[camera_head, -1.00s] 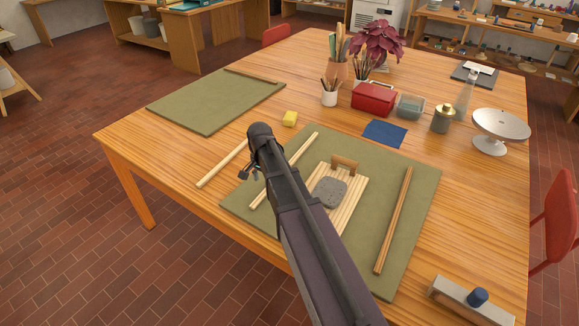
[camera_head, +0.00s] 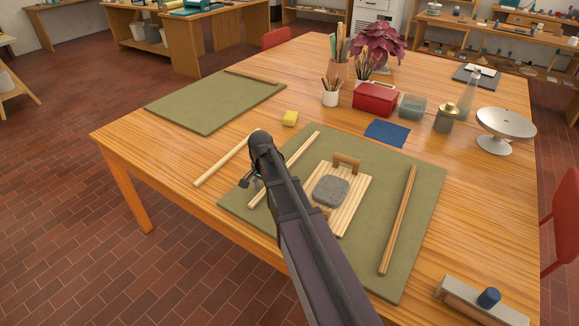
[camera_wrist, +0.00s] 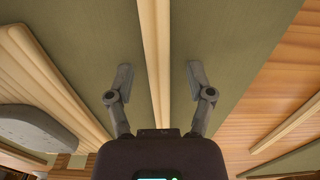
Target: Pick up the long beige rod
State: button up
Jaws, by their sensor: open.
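A long beige rod (camera_head: 304,147) lies on the near olive mat, partly hidden behind my arm in the head view. In the wrist view this rod (camera_wrist: 154,45) runs between the two fingers of my gripper (camera_wrist: 157,78). The fingers are open, one on each side, with green mat showing between each finger and the rod. My gripper (camera_head: 251,184) hangs low over the left part of the mat in the head view. A second beige rod (camera_head: 217,165) lies on bare table to the left; it also shows at the lower right of the wrist view (camera_wrist: 290,128).
A slatted board (camera_head: 353,207) bearing a grey stone (camera_head: 331,190) stands close right of the rod. A brown rod (camera_head: 398,220) lies at the mat's right side. A yellow sponge (camera_head: 290,118) is beyond the mat. The near mat (camera_head: 420,195) has free room at right.

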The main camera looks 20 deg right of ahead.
dwell(0.4)
grip_shut()
jog(key=shift+r, duration=0.15)
notch_tip(320, 180, up, 3)
jog(key=p, duration=0.3)
jog(key=shift+r, duration=0.1)
jog(key=shift+s+r+p, duration=0.25)
jog(key=shift+r+p, duration=0.05)
jog(key=shift+p, duration=0.25)
jog(key=s, duration=1)
jog(key=s+r+p, duration=0.1)
jog(key=s, duration=0.4)
jog(key=shift+s+a, duration=0.25)
